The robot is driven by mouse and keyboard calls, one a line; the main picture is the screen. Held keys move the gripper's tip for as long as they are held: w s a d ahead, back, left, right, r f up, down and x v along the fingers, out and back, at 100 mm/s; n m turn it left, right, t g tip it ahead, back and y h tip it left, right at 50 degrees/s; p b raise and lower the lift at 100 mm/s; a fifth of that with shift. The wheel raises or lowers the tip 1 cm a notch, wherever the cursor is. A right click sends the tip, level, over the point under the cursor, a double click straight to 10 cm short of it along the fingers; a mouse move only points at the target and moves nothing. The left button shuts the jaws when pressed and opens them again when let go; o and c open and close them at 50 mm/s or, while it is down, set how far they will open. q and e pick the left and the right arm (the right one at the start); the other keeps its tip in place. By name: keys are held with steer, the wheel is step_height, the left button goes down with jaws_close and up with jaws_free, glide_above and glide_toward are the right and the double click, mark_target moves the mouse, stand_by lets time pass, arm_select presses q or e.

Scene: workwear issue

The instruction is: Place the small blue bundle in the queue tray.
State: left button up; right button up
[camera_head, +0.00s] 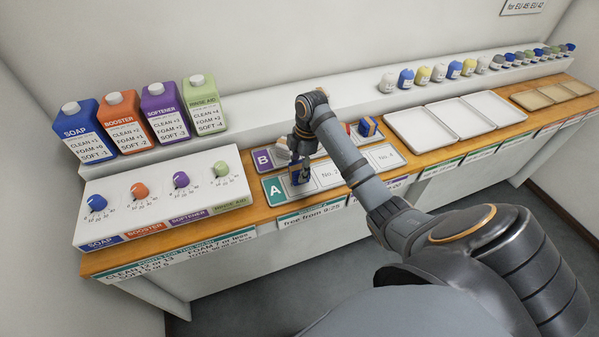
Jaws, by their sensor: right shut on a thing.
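My right gripper (301,165) points down over the left end of the row marked A and is shut on a small blue bundle (296,177). The bundle is at the first place of the A strip (330,174), right beside the teal A label; its fingers partly cover it, and I cannot tell whether it touches the strip. Behind it is the row marked B (262,160), with a whitish bundle (282,152) at its left and a blue bundle with an orange band (368,127) at its right. A red piece shows behind my arm. My left gripper is out of view.
Several bottles stand at the left behind a white dial panel (160,195). Empty white trays (422,131) lie right of the strips, with wooden trays (532,99) beyond. Rolled coloured items (455,70) line the back ledge. My right arm crosses the front and hides part of the rows.

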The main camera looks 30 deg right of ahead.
steer(key=shift+f, duration=1)
steer(key=shift+f, duration=0.1)
steer(key=o, duration=1.2)
